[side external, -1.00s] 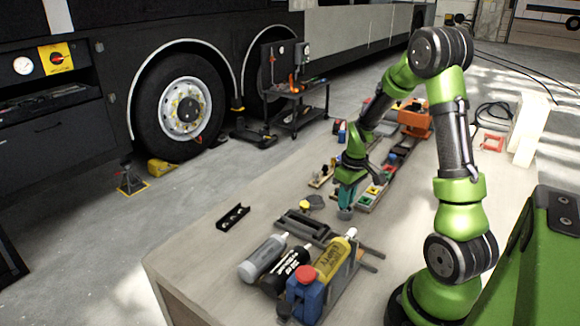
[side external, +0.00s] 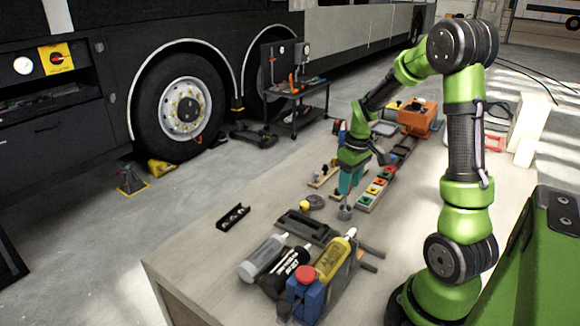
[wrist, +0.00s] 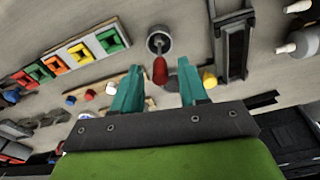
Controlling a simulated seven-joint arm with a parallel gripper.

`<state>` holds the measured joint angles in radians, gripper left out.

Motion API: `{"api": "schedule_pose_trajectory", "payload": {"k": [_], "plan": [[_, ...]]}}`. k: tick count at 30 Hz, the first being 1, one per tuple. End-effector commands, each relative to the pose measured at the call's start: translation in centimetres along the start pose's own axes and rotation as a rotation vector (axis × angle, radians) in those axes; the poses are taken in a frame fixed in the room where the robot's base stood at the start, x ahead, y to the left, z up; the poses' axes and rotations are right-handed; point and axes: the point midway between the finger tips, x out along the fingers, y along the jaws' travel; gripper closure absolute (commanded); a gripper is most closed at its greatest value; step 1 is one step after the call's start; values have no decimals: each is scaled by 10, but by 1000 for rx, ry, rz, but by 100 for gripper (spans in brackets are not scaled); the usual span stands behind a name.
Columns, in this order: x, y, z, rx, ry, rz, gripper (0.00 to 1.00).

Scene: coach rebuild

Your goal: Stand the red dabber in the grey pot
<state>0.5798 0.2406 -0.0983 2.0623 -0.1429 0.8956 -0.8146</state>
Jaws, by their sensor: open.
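The grey pot (wrist: 153,48) is upright on the bench in the wrist view. It also shows below my gripper in the side view (side external: 345,213). In the side view, my gripper (side external: 350,182) is above the pot and the dabber is not clearly visible.
A tray of coloured squares (side external: 375,188) lies close beside the pot. A yellow-topped piece (side external: 305,204) and a dark grey holder (side external: 307,227) are on the other side. Several bottles, including a yellow one (side external: 333,260), lie near the front.

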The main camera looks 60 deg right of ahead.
Motion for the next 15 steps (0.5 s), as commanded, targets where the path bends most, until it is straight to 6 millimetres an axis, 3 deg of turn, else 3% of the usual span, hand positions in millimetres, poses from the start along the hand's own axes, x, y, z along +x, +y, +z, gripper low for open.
{"api": "schedule_pose_trajectory", "payload": {"k": [6, 12, 15], "plan": [[-45, 0, 0, 1, 3, 2, 57], [-64, -1, 0, -1, 4, 1, 57], [-76, -18, -2, 5, 35, -1, 57]]}}
